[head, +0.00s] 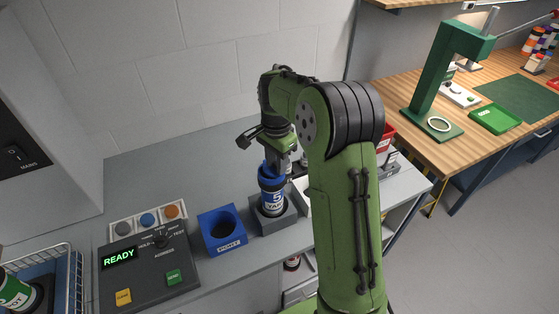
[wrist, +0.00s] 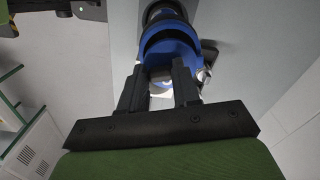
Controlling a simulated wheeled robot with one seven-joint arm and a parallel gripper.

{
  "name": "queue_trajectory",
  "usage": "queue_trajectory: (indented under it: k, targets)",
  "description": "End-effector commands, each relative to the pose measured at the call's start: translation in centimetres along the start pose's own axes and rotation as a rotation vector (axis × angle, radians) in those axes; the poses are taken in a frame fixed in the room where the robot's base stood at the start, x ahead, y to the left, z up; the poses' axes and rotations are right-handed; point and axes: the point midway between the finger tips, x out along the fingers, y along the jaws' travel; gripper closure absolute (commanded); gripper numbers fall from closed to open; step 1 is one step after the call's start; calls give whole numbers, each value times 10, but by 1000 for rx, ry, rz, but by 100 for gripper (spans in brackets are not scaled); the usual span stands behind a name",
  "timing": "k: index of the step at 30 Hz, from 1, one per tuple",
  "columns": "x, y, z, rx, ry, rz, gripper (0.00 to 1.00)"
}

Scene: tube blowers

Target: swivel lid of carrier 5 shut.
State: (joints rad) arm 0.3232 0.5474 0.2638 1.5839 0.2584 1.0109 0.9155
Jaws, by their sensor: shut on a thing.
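Carrier 5 (head: 272,199), a white tube marked 5 with blue and dark bands, stands upright in a grey block (head: 288,219) on the bench. Its blue lid (head: 269,168) shows at the top, partly covered by my gripper (head: 278,166). In the wrist view the blue lid (wrist: 168,50) lies at the tips of my gripper (wrist: 158,72). The two dark fingers are closed on the lid's near part, with a bright gap between them lower down. I cannot tell how far the lid is swivelled.
A blue port (head: 222,231) stands left of the carrier. A dark control box with a READY display (head: 119,259) is further left. A wire basket (head: 62,283) holds another carrier (head: 15,293). A wooden bench (head: 400,85) with a green press is at the right.

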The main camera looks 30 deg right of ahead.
Motion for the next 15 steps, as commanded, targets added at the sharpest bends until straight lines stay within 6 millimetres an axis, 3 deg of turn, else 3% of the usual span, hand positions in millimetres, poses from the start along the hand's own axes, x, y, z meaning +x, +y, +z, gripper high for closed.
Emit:
queue_trajectory:
  k: [15]
  targets:
    - [0, -3, 12, 243, 0, -1, 99]
